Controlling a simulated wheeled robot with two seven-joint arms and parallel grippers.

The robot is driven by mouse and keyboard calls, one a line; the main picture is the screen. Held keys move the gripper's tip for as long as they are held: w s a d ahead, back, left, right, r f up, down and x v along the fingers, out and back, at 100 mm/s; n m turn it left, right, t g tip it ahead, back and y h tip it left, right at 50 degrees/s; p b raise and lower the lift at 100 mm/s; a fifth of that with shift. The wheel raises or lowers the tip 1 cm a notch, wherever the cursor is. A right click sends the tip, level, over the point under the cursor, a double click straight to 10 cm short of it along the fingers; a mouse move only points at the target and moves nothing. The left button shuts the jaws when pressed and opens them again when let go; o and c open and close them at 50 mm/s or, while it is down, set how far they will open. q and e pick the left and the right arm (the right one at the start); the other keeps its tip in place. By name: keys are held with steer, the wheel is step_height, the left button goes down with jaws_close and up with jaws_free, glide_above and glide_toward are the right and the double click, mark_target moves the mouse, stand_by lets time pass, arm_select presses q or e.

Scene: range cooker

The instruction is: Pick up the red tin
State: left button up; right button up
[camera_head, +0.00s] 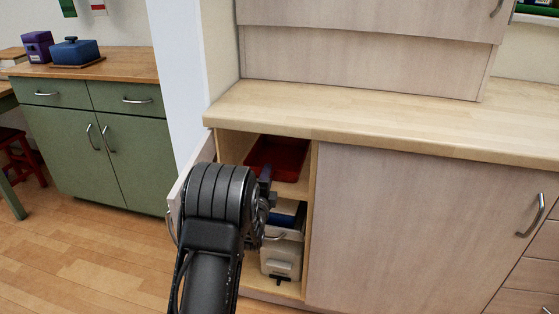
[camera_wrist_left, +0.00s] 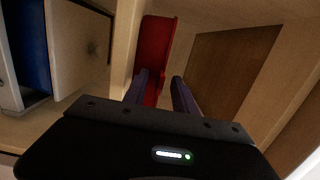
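The red tin (camera_head: 278,157) is a shallow, open, tray-like shape on the upper shelf inside the open cupboard. It also shows in the left wrist view (camera_wrist_left: 154,42), with one end towards my fingers. My left gripper (camera_head: 267,182) is at the cupboard opening, at the near side of the tin. In the left wrist view its two fingers (camera_wrist_left: 161,82) are apart; the left finger overlaps the near end of the tin and the right finger stands to its right. I cannot tell whether they touch it. My right gripper is in neither view.
The open cupboard door (camera_head: 177,193) stands left of my arm. A white container (camera_head: 282,257) and something blue sit on the lower shelf. The worktop (camera_head: 380,118) overhangs the opening and is clear. A closed door (camera_head: 415,225) is to the right.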

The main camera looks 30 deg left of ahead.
arm_select(q)
steer(key=shift+w, duration=0.1)
steer(key=shift+c, duration=0.4)
jaws_close()
stand_by(1.4)
